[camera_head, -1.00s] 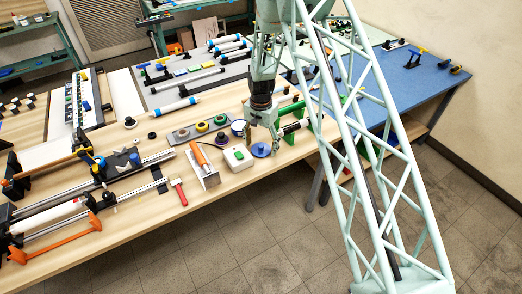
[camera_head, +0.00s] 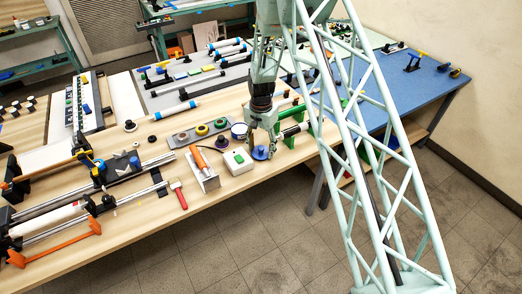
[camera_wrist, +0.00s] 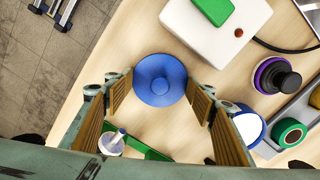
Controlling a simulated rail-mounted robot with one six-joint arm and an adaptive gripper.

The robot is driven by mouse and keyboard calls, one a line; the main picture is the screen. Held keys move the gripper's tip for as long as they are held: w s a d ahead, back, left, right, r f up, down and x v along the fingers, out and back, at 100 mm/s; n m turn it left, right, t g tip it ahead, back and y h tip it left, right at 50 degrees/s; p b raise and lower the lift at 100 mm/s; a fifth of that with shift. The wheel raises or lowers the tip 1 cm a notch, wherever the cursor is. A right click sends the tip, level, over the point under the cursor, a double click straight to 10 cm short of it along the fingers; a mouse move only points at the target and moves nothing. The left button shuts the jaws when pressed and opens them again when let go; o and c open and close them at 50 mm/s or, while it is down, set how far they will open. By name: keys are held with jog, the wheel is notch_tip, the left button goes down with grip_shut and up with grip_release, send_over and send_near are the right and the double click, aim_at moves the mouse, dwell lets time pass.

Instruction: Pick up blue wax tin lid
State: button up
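The blue wax tin lid (camera_wrist: 160,80) is a round disc with a raised middle knob, lying flat on the wooden table. It also shows in the head view (camera_head: 260,154), just below my gripper (camera_head: 263,146). In the wrist view my gripper (camera_wrist: 160,92) is open, with one ribbed finger pad on each side of the lid. No contact with the lid is visible. A round tin (camera_wrist: 249,126) with a blue rim and pale inside stands to the lower right of the lid.
A white box (camera_wrist: 217,28) with a green top stands beside the lid. A purple-ringed black knob (camera_wrist: 277,77) and a green ring (camera_wrist: 289,133) lie to the right. A small white-tipped item (camera_wrist: 112,143) and a green piece (camera_wrist: 148,154) lie near my left finger. The table edge is at left.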

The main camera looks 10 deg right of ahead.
aim_at(261, 148)
jog(key=shift+r, duration=1.55)
jog(key=s, duration=0.5)
jog(key=s+d+r+b, duration=0.1)
jog(key=s, duration=0.4)
jog(key=s+b, duration=0.1)
jog(key=s, duration=0.4)
jog(key=shift+d+r, duration=0.15)
jog(key=shift+d, duration=0.15)
jog(key=shift+s+b, duration=0.3)
jog(key=shift+s, duration=0.15)
grip_shut()
jog(key=c, duration=1.5)
grip_release()
jog(key=shift+c, duration=0.2)
jog(key=o, duration=2.7)
jog(key=shift+r, duration=0.2)
jog(key=shift+r, duration=5.85)
